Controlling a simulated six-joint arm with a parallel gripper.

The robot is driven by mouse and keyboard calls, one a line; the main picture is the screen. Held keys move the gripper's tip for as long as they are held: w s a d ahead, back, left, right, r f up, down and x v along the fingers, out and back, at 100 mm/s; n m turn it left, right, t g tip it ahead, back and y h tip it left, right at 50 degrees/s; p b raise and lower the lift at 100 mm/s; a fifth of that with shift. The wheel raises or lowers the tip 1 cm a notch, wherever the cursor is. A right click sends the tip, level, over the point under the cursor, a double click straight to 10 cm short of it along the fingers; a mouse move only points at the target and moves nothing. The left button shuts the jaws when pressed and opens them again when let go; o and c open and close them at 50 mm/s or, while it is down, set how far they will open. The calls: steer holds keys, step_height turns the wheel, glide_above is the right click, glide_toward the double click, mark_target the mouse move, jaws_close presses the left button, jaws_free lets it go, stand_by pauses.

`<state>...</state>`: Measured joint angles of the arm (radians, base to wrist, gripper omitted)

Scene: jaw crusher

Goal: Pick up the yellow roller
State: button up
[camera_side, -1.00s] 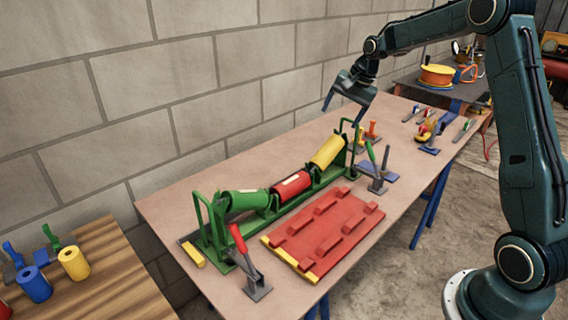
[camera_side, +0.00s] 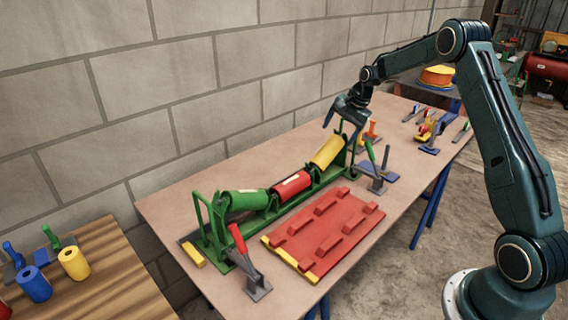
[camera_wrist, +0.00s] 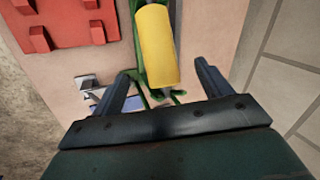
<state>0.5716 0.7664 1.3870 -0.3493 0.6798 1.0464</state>
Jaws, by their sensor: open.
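The yellow roller (camera_side: 328,151) lies tilted in the far right end of a green frame (camera_side: 212,233), in line with a red roller (camera_side: 291,186) and a green roller (camera_side: 245,201). My gripper (camera_side: 341,124) is open and empty, above and close to the far end of the yellow roller. In the wrist view the yellow roller (camera_wrist: 157,45) extends between and beyond the fingers of my gripper (camera_wrist: 163,82). From these views I cannot tell whether a finger touches it.
A red ribbed plate (camera_side: 325,230) lies in front of the frame. A red-handled clamp (camera_side: 247,262) and a green-handled clamp (camera_side: 376,172) stand beside the frame. A block wall (camera_side: 200,80) rises close behind the table. Small tools lie at the table's far right.

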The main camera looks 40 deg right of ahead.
mark_target(330, 146)
steer(key=shift+x, duration=2.6)
steer(key=shift+x, duration=2.6)
steer(key=shift+s, duration=0.2)
steer(key=c, duration=1.2)
steer(key=shift+c, duration=1.1)
steer(key=shift+r, duration=0.2)
